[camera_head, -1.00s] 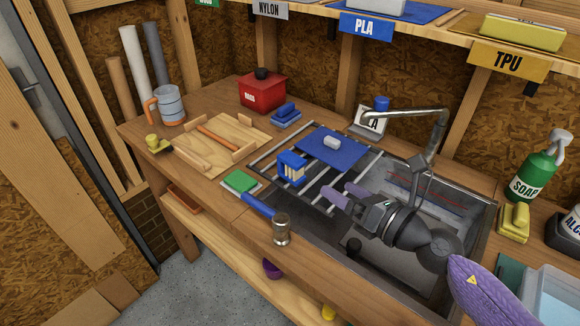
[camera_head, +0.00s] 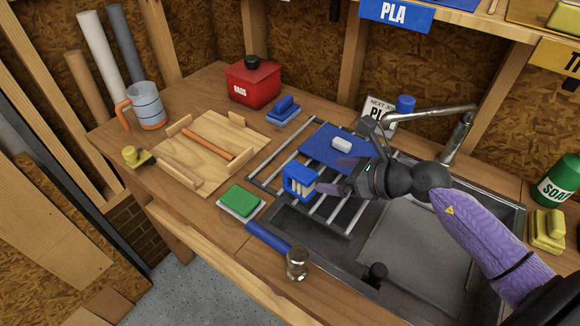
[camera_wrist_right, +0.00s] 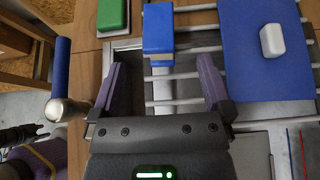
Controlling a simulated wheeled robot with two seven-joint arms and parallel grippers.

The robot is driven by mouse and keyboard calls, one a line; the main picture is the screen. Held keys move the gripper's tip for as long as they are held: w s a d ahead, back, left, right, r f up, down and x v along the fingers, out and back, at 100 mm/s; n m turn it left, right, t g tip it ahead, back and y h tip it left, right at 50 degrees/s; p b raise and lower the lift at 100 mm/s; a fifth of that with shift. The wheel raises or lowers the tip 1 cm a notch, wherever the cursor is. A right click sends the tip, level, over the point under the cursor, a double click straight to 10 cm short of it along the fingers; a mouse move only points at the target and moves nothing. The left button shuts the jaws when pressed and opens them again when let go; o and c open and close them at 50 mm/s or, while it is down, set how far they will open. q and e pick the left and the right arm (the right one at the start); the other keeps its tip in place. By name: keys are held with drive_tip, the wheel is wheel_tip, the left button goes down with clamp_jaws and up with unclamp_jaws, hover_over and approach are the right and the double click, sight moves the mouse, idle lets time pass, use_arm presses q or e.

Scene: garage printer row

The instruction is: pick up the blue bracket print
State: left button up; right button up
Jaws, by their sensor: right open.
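The blue bracket print (camera_head: 299,183), a blue block with pale ribs on its side, sits on the metal rack bars at the sink's left end. My right gripper (camera_head: 337,174) is just right of it in the head view, open, with purple fingers. In the right wrist view the bracket print (camera_wrist_right: 158,30) lies ahead of the open fingers (camera_wrist_right: 160,72), roughly centred between them. The jaws are empty, and I see no contact with the print. My left gripper does not show in the head view.
A blue mat (camera_head: 325,146) with a white piece (camera_head: 342,145) lies on the rack behind the print. A green sponge-like block (camera_head: 238,199) and a blue-handled tool (camera_head: 268,237) lie on the counter nearby. The faucet (camera_head: 458,135) rises behind the sink.

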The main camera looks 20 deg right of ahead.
sight(303, 172)
drive_tip(key=b+x, duration=0.1)
drive_tip(key=x, duration=0.7)
drive_tip(key=shift+w+a+b, duration=0.1)
drive_tip(key=shift+a+b, duration=0.15)
drive_tip(key=shift+b, duration=0.15)
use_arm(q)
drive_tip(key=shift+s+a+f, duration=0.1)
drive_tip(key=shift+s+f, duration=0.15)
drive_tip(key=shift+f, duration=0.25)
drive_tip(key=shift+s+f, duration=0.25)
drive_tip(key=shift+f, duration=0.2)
use_arm(e)
drive_tip(key=c, duration=1.3)
